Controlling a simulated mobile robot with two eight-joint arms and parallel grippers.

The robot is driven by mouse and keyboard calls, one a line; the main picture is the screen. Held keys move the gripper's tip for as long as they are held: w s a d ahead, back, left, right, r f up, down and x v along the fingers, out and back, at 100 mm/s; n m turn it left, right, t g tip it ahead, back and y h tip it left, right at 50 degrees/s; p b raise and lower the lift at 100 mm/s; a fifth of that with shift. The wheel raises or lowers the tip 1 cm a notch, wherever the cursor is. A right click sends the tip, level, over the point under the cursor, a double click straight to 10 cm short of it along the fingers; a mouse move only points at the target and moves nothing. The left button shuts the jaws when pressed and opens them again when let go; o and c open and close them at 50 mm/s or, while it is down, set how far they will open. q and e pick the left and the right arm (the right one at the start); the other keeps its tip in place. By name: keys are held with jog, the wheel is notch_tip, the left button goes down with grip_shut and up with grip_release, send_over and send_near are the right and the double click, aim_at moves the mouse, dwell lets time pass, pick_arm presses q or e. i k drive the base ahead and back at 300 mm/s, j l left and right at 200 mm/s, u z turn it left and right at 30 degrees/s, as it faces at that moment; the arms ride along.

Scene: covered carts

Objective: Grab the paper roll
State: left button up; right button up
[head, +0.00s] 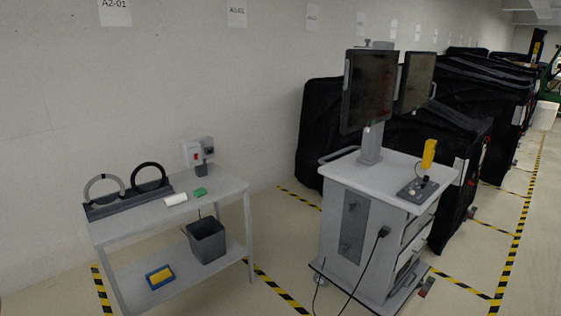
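A small white paper roll (176,199) lies on its side on the top of the grey table (222,198) at the left. It is between the dark rack with two rings and a green block. Nothing touches or covers it from this view. Neither of my grippers shows in the head view.
A dark rack with rings (128,205), a green block (200,192) and a wall-side device (198,152) are on the table. A grey bin (207,240) and a blue-yellow item (160,277) are on its lower shelf. A monitor cart (349,222) stands right; floor between is clear.

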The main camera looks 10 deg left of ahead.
aim_at(177, 199)
jog(key=i+j+u, duration=0.15)
jog(key=i+u, duration=1.2)
jog(key=i, duration=0.5)
jog(key=i+u, duration=0.2)
jog(key=i, duration=0.5)
jog(key=i+l+u, duration=0.15)
jog(key=i, duration=0.5)
